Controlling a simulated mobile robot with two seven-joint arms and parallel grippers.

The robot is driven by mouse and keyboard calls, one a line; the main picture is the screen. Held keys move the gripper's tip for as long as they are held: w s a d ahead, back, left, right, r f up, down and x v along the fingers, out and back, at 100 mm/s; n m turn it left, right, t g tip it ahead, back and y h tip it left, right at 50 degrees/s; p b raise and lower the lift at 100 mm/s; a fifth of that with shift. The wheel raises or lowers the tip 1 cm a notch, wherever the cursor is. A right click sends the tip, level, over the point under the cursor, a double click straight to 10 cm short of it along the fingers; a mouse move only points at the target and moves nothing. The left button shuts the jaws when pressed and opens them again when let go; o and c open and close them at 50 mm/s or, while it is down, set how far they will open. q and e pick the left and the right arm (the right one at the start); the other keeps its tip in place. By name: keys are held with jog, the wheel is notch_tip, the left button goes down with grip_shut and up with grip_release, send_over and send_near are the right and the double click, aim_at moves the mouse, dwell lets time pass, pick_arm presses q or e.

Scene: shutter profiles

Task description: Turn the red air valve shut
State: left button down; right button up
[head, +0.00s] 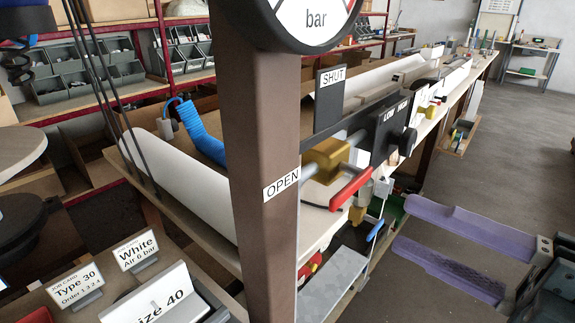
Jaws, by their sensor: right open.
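The red air valve handle (352,188) sits on a brass valve body (326,160) just right of the brown post. It slants from lower left to upper right in the picture. An OPEN label (282,184) is on the post to its left, and a SHUT label (332,77) is on a dark plate above it. My right gripper (406,222) is to the lower right of the handle, apart from it. Its two long purple fingers are spread, with nothing between them. My left gripper is not visible.
The brown post (258,150) stands in front, with a pressure gauge (312,18) at its top, cut off by the frame. A long workbench (470,78) runs away behind the valve. Job cards (78,285) stand at lower left.

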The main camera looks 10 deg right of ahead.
aim_at(345, 199)
jog(key=x, duration=0.4)
jog(key=p+x, duration=0.1)
jog(key=x, duration=0.3)
jog(key=shift+a+r+p, duration=0.15)
jog(key=shift+r+p, duration=0.05)
jog(key=shift+p, duration=0.1)
jog(key=shift+w+a+f, duration=0.1)
jog(key=shift+w+a, duration=0.25)
jog(key=shift+w, duration=0.1)
jog(key=c, duration=0.4)
grip_shut()
